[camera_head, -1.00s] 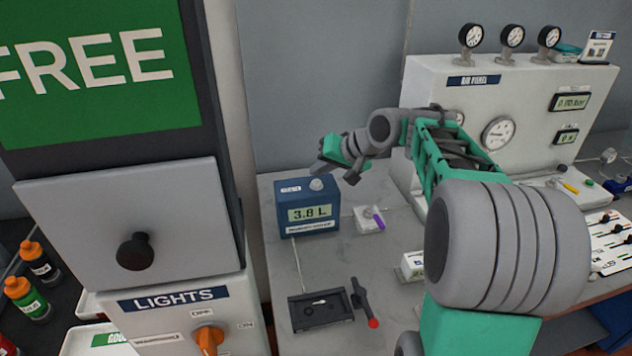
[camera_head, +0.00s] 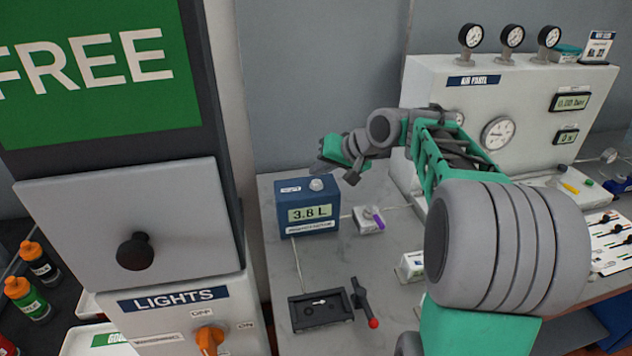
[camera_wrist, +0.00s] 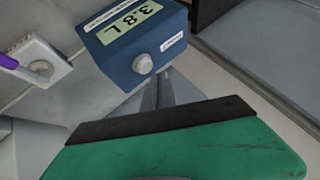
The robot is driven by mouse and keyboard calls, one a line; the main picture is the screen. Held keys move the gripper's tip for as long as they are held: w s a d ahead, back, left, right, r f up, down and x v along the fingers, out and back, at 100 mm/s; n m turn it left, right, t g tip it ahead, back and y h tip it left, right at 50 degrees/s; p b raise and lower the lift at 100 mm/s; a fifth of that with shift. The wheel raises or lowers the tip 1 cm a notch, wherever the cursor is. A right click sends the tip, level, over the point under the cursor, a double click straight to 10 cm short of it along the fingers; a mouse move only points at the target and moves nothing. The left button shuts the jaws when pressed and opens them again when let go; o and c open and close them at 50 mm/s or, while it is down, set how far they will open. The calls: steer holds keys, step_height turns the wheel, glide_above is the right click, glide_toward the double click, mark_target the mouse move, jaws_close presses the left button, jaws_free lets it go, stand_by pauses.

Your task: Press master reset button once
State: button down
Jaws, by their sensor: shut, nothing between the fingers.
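A blue box (camera_head: 307,214) with a display reading 3.8 L stands on the grey bench. A round pale grey button (camera_head: 316,184) is on its top. No label reading "master reset" is legible, so I cannot confirm this is that button. My gripper (camera_head: 324,166) is shut and empty, just above and behind the button in the head view. In the wrist view the closed fingertips (camera_wrist: 160,82) are beside the button (camera_wrist: 143,63) and seem close to it. I cannot tell whether they touch it.
A white block with a purple lever (camera_head: 369,219) stands right of the box. A black tray-like unit (camera_head: 320,308) and a red-tipped lever (camera_head: 365,303) are in front. The AIR PANEL (camera_head: 540,115) stands behind my arm; the LIGHTS cabinet (camera_head: 180,310) is at left.

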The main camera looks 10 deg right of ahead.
mark_target(319, 183)
steer(key=shift+f, duration=0.45)
steer(key=shift+f+b, duration=0.45)
steer(key=shift+b, duration=0.05)
stand_by(0.5)
steer(key=shift+r, duration=0.1)
steer(key=shift+r+p, duration=0.75)
steer(key=shift+p, duration=0.05)
step_height(319, 183, up, 5)
steer(key=p, duration=0.4)
steer(key=shift+r+p, duration=0.15)
steer(key=shift+p, duration=0.15)
